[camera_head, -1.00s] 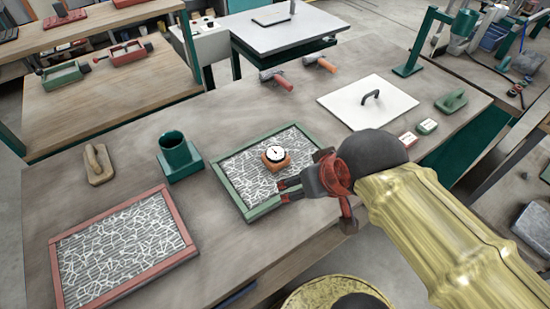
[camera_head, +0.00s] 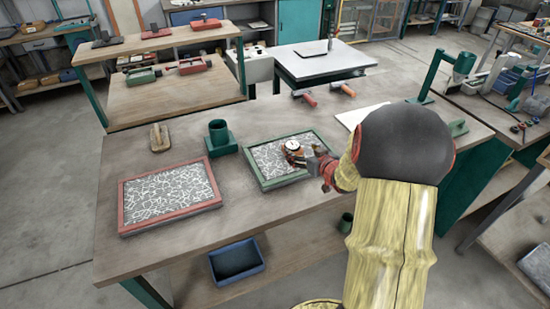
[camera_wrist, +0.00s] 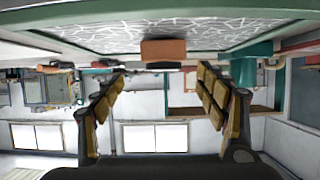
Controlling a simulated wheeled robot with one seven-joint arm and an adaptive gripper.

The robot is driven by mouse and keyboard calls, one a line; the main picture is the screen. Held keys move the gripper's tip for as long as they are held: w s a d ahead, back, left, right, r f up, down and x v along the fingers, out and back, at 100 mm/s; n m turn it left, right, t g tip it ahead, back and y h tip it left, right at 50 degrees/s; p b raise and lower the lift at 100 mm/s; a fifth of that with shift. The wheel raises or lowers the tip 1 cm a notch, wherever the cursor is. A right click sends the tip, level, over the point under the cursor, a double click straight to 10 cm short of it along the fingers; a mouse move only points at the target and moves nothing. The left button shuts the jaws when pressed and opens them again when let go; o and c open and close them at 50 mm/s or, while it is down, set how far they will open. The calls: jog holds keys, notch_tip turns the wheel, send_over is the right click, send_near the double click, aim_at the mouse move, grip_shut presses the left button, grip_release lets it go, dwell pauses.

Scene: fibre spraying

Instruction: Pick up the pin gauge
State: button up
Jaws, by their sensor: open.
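The pin gauge, a white round dial on an orange-brown block (camera_head: 292,147), sits on the white-veined panel inside the green frame (camera_head: 262,183). My gripper (camera_head: 303,160) is just right of the gauge, low over the panel, and partly overlaps it. In the wrist view, which looks upside down, the block (camera_wrist: 163,49) lies ahead, between the directions of the two spread fingers. My gripper (camera_wrist: 162,72) is open and empty there. Contact between fingers and gauge cannot be told.
A red-framed panel (camera_head: 170,194) lies left on the table. A green cup holder (camera_head: 219,138) and a wooden-handled float (camera_head: 159,137) stand behind. A blue bin (camera_head: 236,260) sits on the lower shelf.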

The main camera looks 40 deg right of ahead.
aim_at(292, 147)
jog(key=shift+w+a+f, duration=0.1)
jog(key=shift+w+f, duration=0.05)
jog(key=shift+f, duration=0.1)
jog(key=b+x, duration=0.3)
jog(key=x, duration=0.4)
jog(key=shift+a+f, duration=0.15)
jog(key=shift+f, duration=0.05)
jog(key=shift+w, duration=0.15)
jog(key=shift+c, duration=1.3)
jog(key=c, duration=1.1)
jog(key=shift+c, duration=1.1)
jog(key=shift+r, duration=0.15)
